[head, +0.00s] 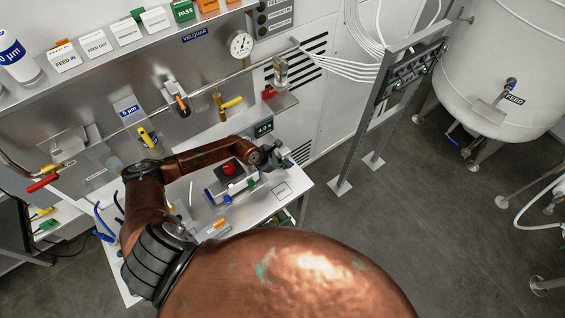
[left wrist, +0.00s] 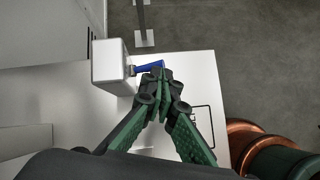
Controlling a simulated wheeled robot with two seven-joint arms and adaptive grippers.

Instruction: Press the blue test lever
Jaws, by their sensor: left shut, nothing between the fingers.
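The blue lever (left wrist: 149,67) sticks out from the side of a white box (left wrist: 108,66) in the left wrist view. My left gripper (left wrist: 161,76) is shut and empty, its green-and-black fingertips at the lever's free end. The tips overlap that end in the picture; I cannot tell whether they touch it. In the head view my left gripper (head: 283,161) is at the bench's right side, below the box with the small display (head: 262,128). The lever is mostly hidden there by the gripper. My right gripper is out of view.
A red button (head: 229,168) on a low housing stands left of the gripper, with a blue knob (head: 227,199) below. A marked square (head: 282,189) lies on the bare bench top. Open floor lies right of the bench.

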